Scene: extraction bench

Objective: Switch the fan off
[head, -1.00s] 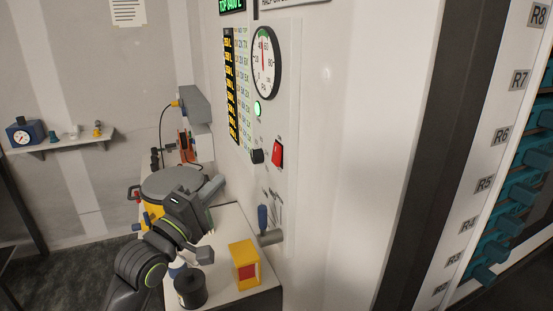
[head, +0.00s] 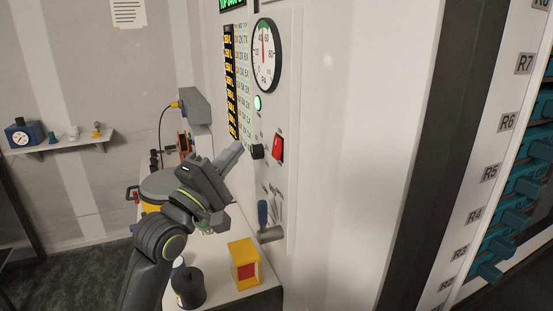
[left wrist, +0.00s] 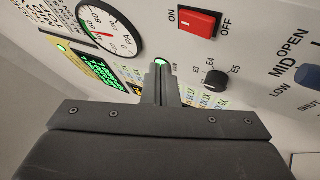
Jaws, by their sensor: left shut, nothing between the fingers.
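The red rocker switch (head: 278,148) is on the white wall panel, right of the black knob. In the left wrist view the same rocker (left wrist: 200,24) sits between the words ON and OFF. The green lamp (head: 257,103) above the knob is lit; it also shows in the left wrist view (left wrist: 160,62), just beyond my fingertips. My left gripper (head: 236,147) is shut and empty, raised in front of the panel to the left of the knob and rocker. Its closed fingers (left wrist: 160,80) point at the panel. I cannot tell the exact gap. My right gripper is not in view.
The black knob (head: 257,152) is close to the fingers. A round gauge (head: 264,55) is above, and a blue-handled lever (head: 262,213) below. A yellow box (head: 243,262) and dark canister (head: 190,288) stand on the bench. Teal handles line the rack at right.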

